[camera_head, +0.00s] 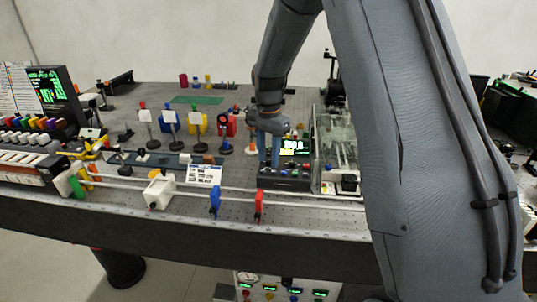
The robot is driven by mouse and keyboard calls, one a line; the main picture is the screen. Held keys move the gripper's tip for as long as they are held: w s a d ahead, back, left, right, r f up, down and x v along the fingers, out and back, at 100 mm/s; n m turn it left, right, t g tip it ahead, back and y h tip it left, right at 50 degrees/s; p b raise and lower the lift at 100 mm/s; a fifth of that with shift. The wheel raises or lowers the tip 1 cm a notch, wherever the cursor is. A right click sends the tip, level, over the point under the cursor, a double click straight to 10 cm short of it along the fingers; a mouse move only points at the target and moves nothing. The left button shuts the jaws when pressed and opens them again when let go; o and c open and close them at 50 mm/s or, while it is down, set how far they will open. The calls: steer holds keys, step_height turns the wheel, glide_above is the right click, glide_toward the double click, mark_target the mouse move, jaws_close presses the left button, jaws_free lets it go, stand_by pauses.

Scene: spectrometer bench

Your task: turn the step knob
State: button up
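My gripper (270,163) points down over the left part of a dark control box (286,182) on the bench. The box has a lit green and yellow display (295,146) and a row of small controls along its front. The two blue fingers look slightly apart at their tips, but the view is too small to tell whether they touch or hold anything. I cannot make out for sure which control is the step knob; the fingers may hide it.
A clear-walled enclosure (337,140) stands just right of the box. A white card (204,174) lies to its left. Long rails with a white block (159,192), a blue clamp (215,201) and a red clamp (259,205) run along the front. Several post-mounted plates stand behind.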

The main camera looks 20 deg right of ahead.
jaws_close()
steer(key=shift+n, duration=0.3)
steer(key=n, duration=0.4)
steer(key=shift+n, duration=2.1)
jaws_free()
